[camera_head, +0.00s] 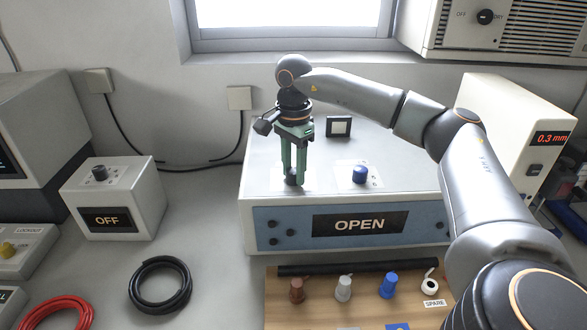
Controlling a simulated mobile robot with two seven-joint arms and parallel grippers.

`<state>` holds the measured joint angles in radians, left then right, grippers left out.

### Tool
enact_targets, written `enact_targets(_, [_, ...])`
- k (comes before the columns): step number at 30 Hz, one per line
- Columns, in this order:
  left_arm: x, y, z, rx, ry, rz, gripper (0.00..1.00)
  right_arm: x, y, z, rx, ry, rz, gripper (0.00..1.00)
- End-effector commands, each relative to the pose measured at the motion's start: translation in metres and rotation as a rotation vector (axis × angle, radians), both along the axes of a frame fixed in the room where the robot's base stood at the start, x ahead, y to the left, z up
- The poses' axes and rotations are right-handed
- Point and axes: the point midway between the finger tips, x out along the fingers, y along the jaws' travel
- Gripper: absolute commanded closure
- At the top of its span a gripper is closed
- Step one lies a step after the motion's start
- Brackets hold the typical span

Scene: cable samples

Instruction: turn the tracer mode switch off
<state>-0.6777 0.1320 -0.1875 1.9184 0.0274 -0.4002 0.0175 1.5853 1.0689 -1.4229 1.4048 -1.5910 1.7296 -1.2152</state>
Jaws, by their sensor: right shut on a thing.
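A wide instrument box (262,217) stands in the middle, with a blue-grey front and a display (359,223) reading OPEN. My right gripper (293,178) points straight down onto its top, shut on a dark knob (291,180) on a pale label plate. The fingers hide most of this knob, so its pointer and the label marks cannot be read. A blue knob (360,174) on a second pale plate sits to its right, apart from the gripper. No tracer lettering is readable. My left gripper is not in view.
A small box (150,187) at left has a dark knob and an OFF display. A wooden board (272,309) with coloured caps lies in front. Black (160,285) and red (58,312) cable coils lie at left. My right arm covers the right side.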

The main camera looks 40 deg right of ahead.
Motion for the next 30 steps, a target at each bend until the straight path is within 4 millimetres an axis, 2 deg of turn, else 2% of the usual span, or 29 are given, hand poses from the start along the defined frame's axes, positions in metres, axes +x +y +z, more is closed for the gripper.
enact_targets(1, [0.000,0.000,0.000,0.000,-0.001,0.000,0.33,0.000,0.000,0.000,0.000,0.001,0.000,0.85])
enact_targets(5, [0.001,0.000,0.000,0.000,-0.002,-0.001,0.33,0.000,0.000,0.000,0.000,0.001,0.001,1.00])
enact_targets(19, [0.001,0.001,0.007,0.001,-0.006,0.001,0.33,0.000,0.000,0.001,0.000,0.003,0.055,1.00])
enact_targets(30, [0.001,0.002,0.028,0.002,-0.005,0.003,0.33,0.000,0.001,0.003,0.002,0.005,0.328,1.00])
